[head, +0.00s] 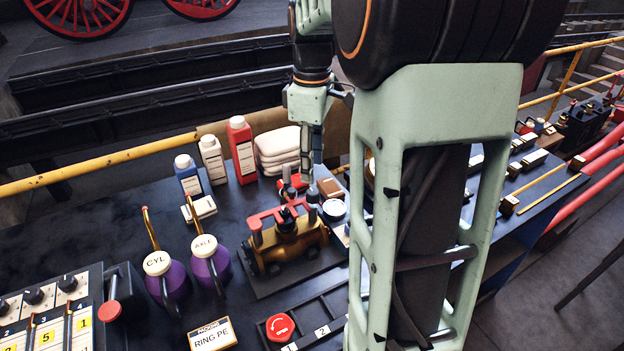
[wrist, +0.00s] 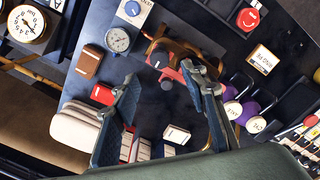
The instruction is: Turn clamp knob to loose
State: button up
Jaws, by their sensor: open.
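A brass fixture (head: 300,243) with red bars (head: 265,217) and dark knobs on top sits on a dark base plate on the bench. Which of its knobs is the clamp knob I cannot tell.
Two purple oil cans (head: 177,279) stand left of the fixture. Bottles (head: 241,150) and folded white cloths (head: 278,150) stand behind it. A pressure gauge (wrist: 118,40) lies near the fixture. A red button (head: 280,326) is in front. Dark bench top is bare at back left.

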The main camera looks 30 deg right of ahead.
jog(key=shift+r, duration=2.4)
jog(key=shift+w, duration=0.1)
